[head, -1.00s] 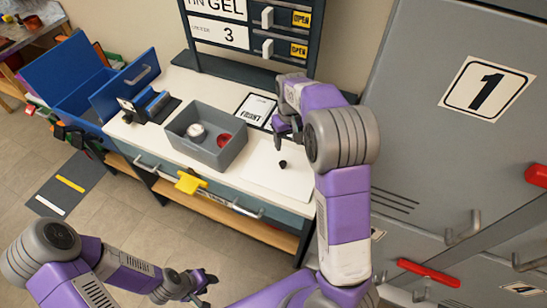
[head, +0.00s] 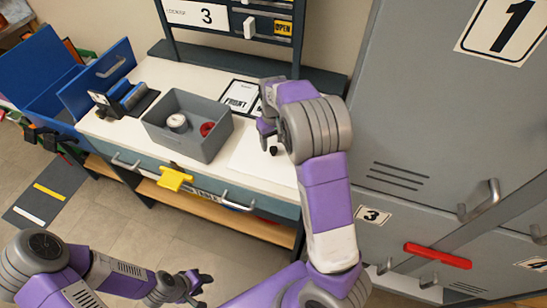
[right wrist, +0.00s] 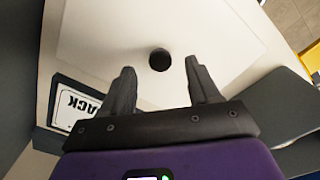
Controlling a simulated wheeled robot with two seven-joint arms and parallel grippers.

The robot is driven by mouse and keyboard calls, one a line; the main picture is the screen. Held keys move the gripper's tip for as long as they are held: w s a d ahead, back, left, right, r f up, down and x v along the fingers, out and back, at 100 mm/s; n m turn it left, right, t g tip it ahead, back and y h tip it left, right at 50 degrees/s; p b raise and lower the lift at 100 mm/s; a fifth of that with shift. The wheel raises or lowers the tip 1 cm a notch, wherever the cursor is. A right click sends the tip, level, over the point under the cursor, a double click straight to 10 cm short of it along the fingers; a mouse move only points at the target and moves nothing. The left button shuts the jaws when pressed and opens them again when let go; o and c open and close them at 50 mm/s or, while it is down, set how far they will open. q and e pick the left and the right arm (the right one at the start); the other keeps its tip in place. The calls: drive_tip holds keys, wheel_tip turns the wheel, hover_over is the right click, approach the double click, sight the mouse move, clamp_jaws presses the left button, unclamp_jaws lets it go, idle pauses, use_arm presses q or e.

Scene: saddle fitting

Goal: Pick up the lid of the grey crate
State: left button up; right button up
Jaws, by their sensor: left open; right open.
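The lid (head: 258,165) is a flat whitish panel with a small black knob (head: 273,150). It lies on the white worktop to the right of the grey crate (head: 190,146). The open crate holds a white round item (head: 177,122) and a red round item (head: 207,129). My right gripper (head: 266,134) is open above the lid. In the right wrist view the knob (right wrist: 159,60) shows between the open fingertips (right wrist: 159,70), apart from both fingers. My left gripper (head: 196,284) is open and empty, low in front of the bench.
A blue box (head: 50,75) and a dark holder (head: 125,98) are at the left. A yellow tag (head: 174,178) hangs at the bench front. Grey lockers (head: 420,120) stand close to my right arm.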

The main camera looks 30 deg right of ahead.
sight(273, 148)
wheel_tip(273, 148, down, 3)
drive_tip(key=shift+w+b, duration=0.1)
drive_tip(key=shift+b, duration=0.2)
drive_tip(key=shift+r, duration=0.1)
drive_tip(key=shift+c, duration=0.2)
clamp_jaws()
